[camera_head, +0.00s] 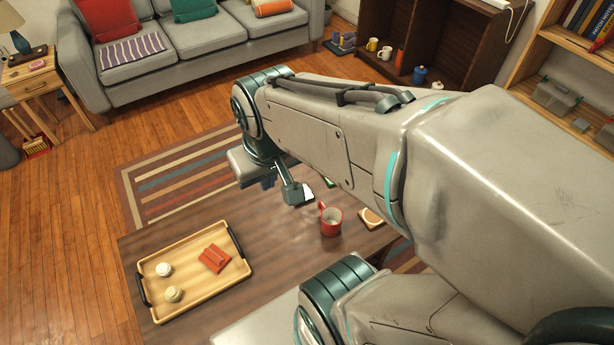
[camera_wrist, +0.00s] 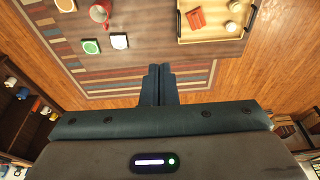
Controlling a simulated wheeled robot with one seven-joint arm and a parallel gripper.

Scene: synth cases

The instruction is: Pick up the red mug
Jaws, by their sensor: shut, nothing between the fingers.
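The red mug (camera_head: 331,224) stands upright on the dark wood coffee table (camera_head: 290,255), with its handle toward the upper left. Its inside is pale and looks empty.
A wooden tray (camera_head: 202,300) holds a red folded item (camera_head: 215,258) and two pale round items. A tan square coaster (camera_head: 371,217) lies right of the mug. A green coaster (camera_wrist: 91,46) and a white one (camera_wrist: 119,41) lie near the table edge. A grey sofa (camera_head: 190,50) stands behind.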

